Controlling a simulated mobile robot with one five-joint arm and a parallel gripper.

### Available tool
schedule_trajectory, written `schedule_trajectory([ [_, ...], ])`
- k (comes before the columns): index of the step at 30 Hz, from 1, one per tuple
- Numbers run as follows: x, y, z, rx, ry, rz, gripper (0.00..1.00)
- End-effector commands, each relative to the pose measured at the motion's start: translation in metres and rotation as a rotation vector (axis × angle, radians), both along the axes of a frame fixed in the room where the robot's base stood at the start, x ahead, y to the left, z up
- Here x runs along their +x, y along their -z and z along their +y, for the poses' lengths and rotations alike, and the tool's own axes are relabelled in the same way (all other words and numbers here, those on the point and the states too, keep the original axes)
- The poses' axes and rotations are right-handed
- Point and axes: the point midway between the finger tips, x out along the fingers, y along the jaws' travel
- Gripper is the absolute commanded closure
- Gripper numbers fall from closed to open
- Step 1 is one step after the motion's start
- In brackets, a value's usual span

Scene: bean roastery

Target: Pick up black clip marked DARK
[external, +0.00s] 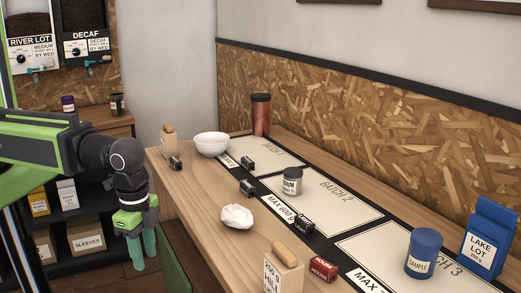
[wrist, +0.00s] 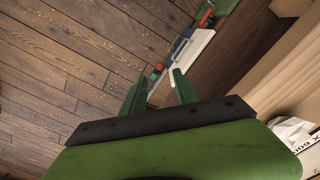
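Several small black clips lie on the wooden table in the external view. One is by the small wooden-topped block at the left (external: 175,163), one is near the white bowl (external: 248,163), one is at the mat's edge (external: 247,187), and one is near the grey jar (external: 303,224). The last seems to read LIGHT; I cannot tell which is marked DARK. My gripper (external: 142,250) hangs pointing down left of the table's edge, apart from all clips. In the wrist view my gripper (wrist: 158,92) has its green fingers apart, with nothing between them.
A dark shelf stands behind my arm. Wooden floor (wrist: 60,60) lies below.

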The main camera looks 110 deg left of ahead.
Motion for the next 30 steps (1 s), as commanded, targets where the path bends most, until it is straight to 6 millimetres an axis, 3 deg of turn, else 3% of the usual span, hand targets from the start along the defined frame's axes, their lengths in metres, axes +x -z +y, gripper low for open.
schedule_trajectory([
  [12, 0.0000, 0.0000, 0.0000, 0.000, 0.000, 0.000, 0.62],
  [22, 0.0000, 0.0000, 0.0000, 0.000, 0.000, 0.000, 0.19],
  [30, 0.0000, 0.0000, 0.0000, 0.000, -0.002, 0.000, 0.18],
])
